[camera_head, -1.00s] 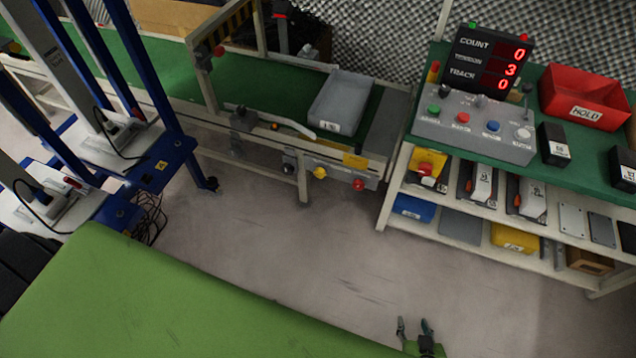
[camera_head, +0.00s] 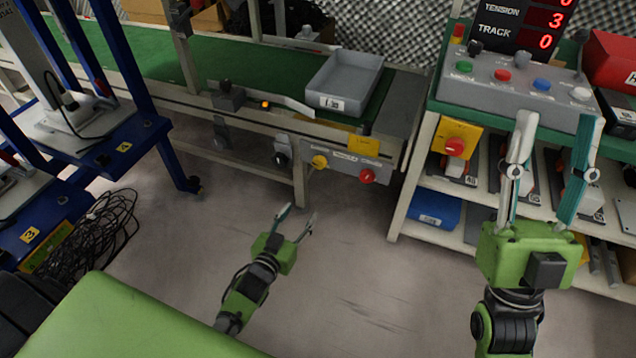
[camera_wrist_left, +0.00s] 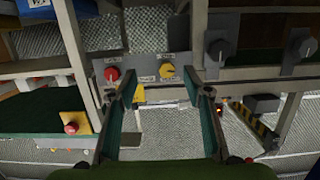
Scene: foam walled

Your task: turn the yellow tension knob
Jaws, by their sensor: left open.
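The yellow tension knob (camera_head: 319,162) is on a grey panel on the front side of the conveyor, between a black knob and a red knob. It also shows in the left wrist view (camera_wrist_left: 167,71), between the tips of my left fingers in the picture and beyond them. My left gripper (camera_head: 300,212) is open and empty, below and in front of the panel and apart from the knob. My right gripper (camera_head: 559,120) is open in front of the shelf bench, with nothing seen between its fingers.
The red knob (camera_head: 367,176) and black knob (camera_head: 281,158) flank the yellow one. A grey tray (camera_head: 345,82) sits on the green conveyor belt. A shelf bench with a button box (camera_head: 510,90) stands to the right. Blue-framed equipment and cables (camera_head: 95,235) are at left. The floor between is clear.

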